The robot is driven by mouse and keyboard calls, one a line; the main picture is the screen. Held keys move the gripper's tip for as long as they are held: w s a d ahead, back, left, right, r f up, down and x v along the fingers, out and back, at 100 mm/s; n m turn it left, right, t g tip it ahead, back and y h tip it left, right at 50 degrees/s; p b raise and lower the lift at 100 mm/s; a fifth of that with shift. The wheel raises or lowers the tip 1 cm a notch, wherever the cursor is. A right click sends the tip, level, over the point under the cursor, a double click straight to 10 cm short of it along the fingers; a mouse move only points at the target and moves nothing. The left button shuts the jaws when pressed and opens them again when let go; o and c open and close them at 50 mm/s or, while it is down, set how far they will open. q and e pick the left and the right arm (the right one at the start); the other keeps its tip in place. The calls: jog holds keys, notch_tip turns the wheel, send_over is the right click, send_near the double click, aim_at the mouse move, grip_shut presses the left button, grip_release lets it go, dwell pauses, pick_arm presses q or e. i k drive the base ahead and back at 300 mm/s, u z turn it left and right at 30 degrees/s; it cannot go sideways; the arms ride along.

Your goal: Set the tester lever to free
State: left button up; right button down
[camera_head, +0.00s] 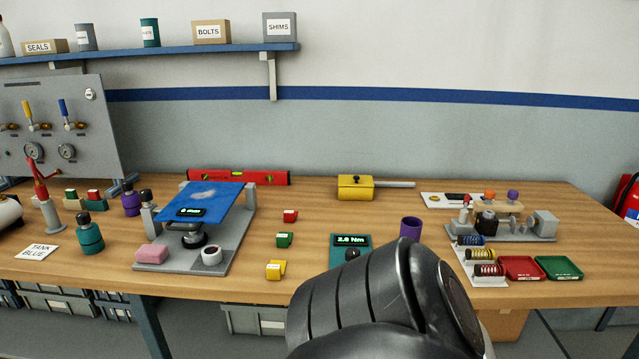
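A tester with a grey base plate (208,255) stands on the bench at left centre, with a tilted blue panel (203,200) over it and a small dark display (187,212). A grey post with a black knob (146,195) stands at its left side; I cannot tell if this is the lever. Another grey fixture (515,232) at the right has a small red knob (467,199) on a post. No lever label such as "free" is readable. Neither gripper is in view; a large black link of my arm fills the bottom middle.
Near the tester stand a teal bottle (89,237), a purple bottle (130,201), a pink block (151,254) and a white-and-grey ring (212,256). Small red, green and yellow blocks lie to its right. A teal torque unit (349,246) is partly behind my arm.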

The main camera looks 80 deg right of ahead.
aim_at(465, 204)
jog(key=u, duration=0.1)
jog(key=k, duration=1.3)
jog(key=z, duration=1.75)
